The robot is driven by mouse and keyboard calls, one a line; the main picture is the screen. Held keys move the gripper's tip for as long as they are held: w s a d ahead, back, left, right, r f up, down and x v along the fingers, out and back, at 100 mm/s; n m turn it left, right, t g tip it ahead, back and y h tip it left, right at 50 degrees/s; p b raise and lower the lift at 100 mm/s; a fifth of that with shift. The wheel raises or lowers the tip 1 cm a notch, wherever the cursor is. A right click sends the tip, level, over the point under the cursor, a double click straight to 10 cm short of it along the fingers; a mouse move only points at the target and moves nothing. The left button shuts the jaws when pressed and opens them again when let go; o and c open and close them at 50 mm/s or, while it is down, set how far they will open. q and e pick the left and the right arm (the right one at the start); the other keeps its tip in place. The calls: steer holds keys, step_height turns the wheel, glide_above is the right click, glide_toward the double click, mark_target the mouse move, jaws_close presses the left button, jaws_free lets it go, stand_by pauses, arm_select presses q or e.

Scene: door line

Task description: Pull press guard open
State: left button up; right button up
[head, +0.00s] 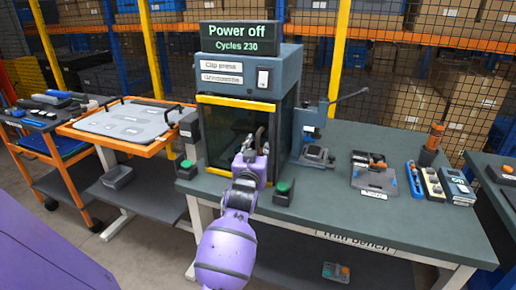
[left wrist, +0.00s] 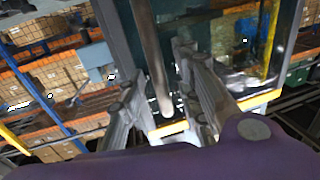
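The press (head: 248,75) is a grey-blue cabinet on the bench, under a display reading "Power off" and "Cycles 230". Its guard (head: 220,135) is a dark see-through front panel between yellow strips, and it looks closed. An upright bar handle (left wrist: 151,55) stands in front of the panel in the left wrist view. My left gripper (head: 257,142) is at the guard's right part, in front of the press. In the left wrist view its fingers (left wrist: 158,100) are apart, with the bar between them; contact cannot be told. My right gripper is not in view.
Green buttons (head: 284,187) stand on the bench before the press. A small lever press (head: 315,150) is close on its right. Tools and a tray (head: 374,178) lie farther right. An orange-framed cart (head: 130,122) stands left. Mesh fencing and shelves are behind.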

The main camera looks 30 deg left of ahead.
arm_select(q)
steer(key=shift+w+a, duration=0.15)
steer(key=shift+w, duration=0.1)
jaws_close()
stand_by(0.4)
